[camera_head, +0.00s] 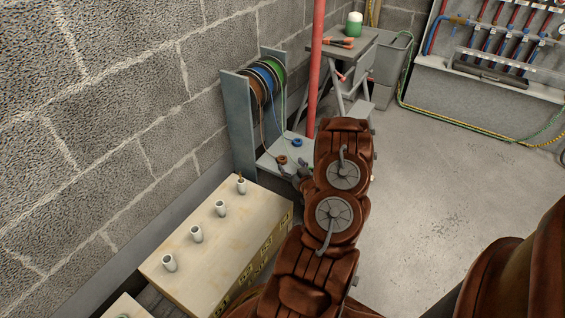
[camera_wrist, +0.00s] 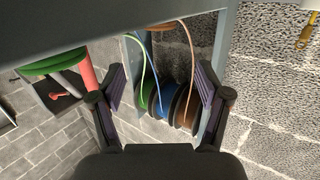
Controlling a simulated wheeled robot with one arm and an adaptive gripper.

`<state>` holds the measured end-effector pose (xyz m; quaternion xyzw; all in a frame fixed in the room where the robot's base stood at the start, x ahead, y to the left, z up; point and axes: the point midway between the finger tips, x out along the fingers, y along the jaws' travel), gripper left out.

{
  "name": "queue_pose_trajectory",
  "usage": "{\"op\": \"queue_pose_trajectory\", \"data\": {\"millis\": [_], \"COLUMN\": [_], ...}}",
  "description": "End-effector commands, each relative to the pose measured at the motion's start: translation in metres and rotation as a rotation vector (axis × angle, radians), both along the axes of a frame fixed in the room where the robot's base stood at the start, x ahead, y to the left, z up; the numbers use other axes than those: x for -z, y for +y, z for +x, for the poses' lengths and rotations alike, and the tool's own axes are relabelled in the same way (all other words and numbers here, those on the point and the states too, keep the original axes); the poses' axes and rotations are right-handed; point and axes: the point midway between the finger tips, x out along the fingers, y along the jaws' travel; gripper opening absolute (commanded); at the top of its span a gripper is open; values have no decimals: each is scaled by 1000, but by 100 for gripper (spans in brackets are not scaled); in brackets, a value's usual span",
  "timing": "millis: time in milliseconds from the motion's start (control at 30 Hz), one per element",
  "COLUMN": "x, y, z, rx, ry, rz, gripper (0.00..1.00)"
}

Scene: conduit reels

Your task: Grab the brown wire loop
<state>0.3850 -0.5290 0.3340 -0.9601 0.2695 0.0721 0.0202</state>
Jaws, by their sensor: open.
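The brown wire loop (camera_head: 282,160) lies low on the bottom shelf of the reel stand (camera_head: 238,120), next to a blue loop (camera_head: 297,142). Its wire runs up to the brown reel (camera_head: 257,88). My gripper (camera_head: 294,172) is near the shelf's front edge, close to the brown loop and partly hidden by my arm. In the wrist view my gripper (camera_wrist: 161,92) is open, its fingers apart, with the brown reel (camera_wrist: 184,106) and brown wire (camera_wrist: 190,45) showing between them.
Blue (camera_head: 268,80) and green (camera_head: 279,72) reels share the stand. A red pole (camera_head: 317,60) rises beside it. A pale box (camera_head: 222,250) with several white cups stands in front, along the block wall. A step stool (camera_head: 345,70) is behind. The floor at right is clear.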

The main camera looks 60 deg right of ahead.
Motion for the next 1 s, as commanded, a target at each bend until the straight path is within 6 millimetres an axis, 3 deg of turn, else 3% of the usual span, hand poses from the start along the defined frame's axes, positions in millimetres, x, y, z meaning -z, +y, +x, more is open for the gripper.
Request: {"op": "queue_pose_trajectory", "data": {"millis": [167,267,533,800,1000], "x": [29,28,30,36,35], "y": [0,-7,-17,-34,-38], "z": [0,16,30,59,64], "rx": [0,-4,-3,-3,-1], "ry": [-2,-1,1,0,0], "rz": [3,-2,-1,0,0], "gripper": [76,76,76,76,76]}}
